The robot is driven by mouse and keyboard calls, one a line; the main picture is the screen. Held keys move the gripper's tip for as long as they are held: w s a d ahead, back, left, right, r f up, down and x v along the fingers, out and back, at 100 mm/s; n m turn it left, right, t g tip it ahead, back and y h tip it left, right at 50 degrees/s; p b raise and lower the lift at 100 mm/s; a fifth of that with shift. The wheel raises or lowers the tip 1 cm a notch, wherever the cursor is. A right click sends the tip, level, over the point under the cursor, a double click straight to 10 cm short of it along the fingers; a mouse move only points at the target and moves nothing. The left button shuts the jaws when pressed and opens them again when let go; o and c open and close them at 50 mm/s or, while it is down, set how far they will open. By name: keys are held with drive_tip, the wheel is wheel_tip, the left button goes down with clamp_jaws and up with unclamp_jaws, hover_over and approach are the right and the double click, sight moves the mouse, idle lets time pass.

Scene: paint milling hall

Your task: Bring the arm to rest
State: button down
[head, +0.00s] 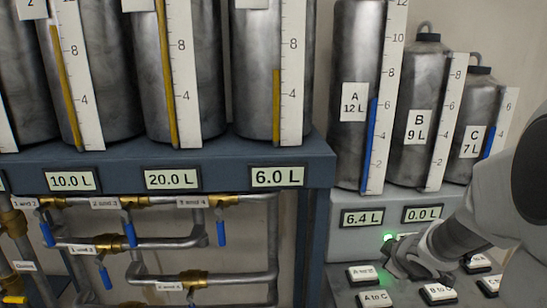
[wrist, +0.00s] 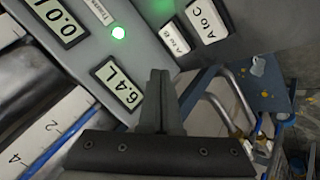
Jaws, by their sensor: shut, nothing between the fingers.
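My gripper (head: 392,262) is over the sloped button panel (head: 341,290) at the lower right of the head view. In the wrist view its two fingers (wrist: 160,82) are together with nothing between them. The fingertips show in front of the panel near the 6.4 L display (wrist: 118,85). I cannot tell whether they touch it. My arm reaches in from the right edge of the head view and hides part of the panel.
Steel vessels A (head: 354,65), B (head: 421,85) and C (head: 476,98) stand behind the panel. A green lamp (head: 388,237) glows. White buttons, including A to C (head: 375,299), surround the gripper. Pipes with blue-handled valves (head: 221,232) run at left under larger tanks (head: 180,70).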

drive_tip(key=s+a+r+m+g+h, duration=0.1)
drive_tip(key=s+a+r+m, duration=0.2)
drive_tip(key=s+r, duration=0.2)
drive_tip(key=s+a+r+m+h, duration=0.2)
drive_tip(key=s+r+m, duration=0.1)
drive_tip(key=s+r, duration=0.2)
drive_tip(key=s+a+r+m+g+y, duration=0.1)
drive_tip(key=s+a+y, duration=0.1)
drive_tip(key=s+a, duration=0.2)
drive_tip(key=s+a+m+g+y, duration=0.1)
drive_tip(key=s+a, duration=0.3)
drive_tip(key=s, duration=0.5)
drive_tip(key=shift+a+r+m+y+p, duration=0.2)
drive_tip(key=shift+r+m+y+p, duration=0.25)
drive_tip(key=shift+m, duration=0.25)
drive_tip(key=shift+d, duration=0.15)
